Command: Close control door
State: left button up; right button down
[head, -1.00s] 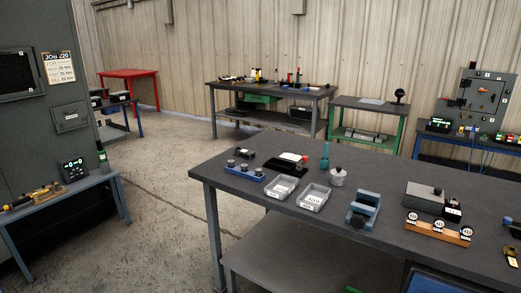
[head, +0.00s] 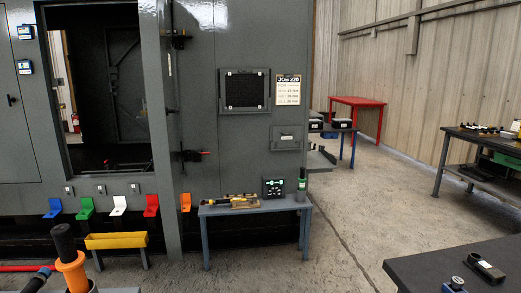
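A large grey enclosure (head: 235,30) fills the left and middle of the head view. A tall opening (head: 105,90) in it shows a dark interior with a grey panel inside. I cannot tell which panel is the control door. At far left is a closed-looking grey door (head: 15,120) with a dark handle. Neither of my grippers is in view.
A blue-grey bench (head: 255,208) with tools stands before the enclosure. Coloured brackets (head: 87,207) and a yellow trough (head: 116,240) line its foot. An orange-and-black object (head: 72,265) is at bottom left. A dark table (head: 430,265) is at bottom right; floor between is clear.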

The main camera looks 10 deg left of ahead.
aim_at(157, 41)
jog(key=i+l+u, duration=0.1)
jog(key=i+u, duration=0.25)
jog(key=i+l+u, duration=0.15)
jog(key=u, duration=0.15)
jog(key=i+l+u, duration=0.35)
jog(key=k+j, duration=0.05)
jog(key=k, duration=0.05)
